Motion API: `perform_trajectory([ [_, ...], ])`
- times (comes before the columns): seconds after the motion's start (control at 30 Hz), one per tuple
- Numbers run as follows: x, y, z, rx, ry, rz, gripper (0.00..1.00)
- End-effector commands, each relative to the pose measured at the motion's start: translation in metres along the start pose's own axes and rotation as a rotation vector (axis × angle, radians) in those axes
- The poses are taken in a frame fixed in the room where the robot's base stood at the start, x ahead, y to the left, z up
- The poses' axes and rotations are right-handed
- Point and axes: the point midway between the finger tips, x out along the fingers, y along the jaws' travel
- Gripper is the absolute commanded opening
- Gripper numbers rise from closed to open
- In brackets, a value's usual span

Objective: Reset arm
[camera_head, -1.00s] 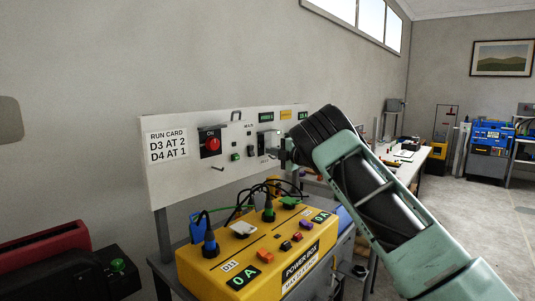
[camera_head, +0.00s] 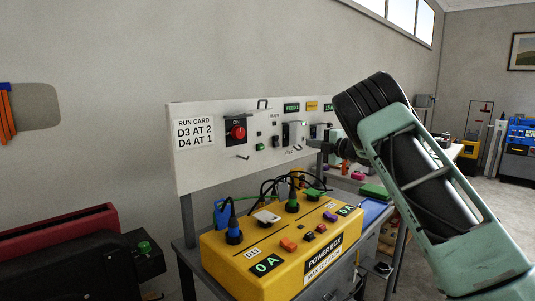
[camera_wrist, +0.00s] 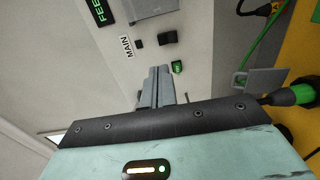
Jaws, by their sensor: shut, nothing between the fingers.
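My gripper (camera_head: 318,144) is at the right part of the white control panel (camera_head: 215,170) in the head view, close in front of it. In the wrist view its two fingers (camera_wrist: 160,76) are together, with nothing between them, pointing toward the panel face. A small green button (camera_wrist: 177,67) and a black switch (camera_wrist: 168,38) show on the panel beyond the fingertips. I cannot tell whether the fingertips touch the panel. My arm comes in from the lower right.
A yellow power box (camera_head: 225,255) with plugged cables stands below the panel, its displays reading 0 A. A red and black machine (camera_head: 70,245) is at the lower left. A workbench (camera_head: 450,155) stands behind my arm. Open floor (camera_head: 490,220) is at the right.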

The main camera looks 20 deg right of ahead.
Motion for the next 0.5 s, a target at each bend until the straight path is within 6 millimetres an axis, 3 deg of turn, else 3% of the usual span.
perform_trajectory([
  [0.27, 0.007, 0.007, -0.010, 0.087, -0.059, 0.018, 0.00],
  [0.37, 0.017, 0.012, -0.033, 0.259, -0.156, 0.026, 0.00],
  [0.47, 0.024, 0.005, -0.078, 0.503, -0.265, -0.013, 0.00],
  [0.5, 0.024, -0.001, -0.102, 0.603, -0.304, -0.047, 0.00],
])
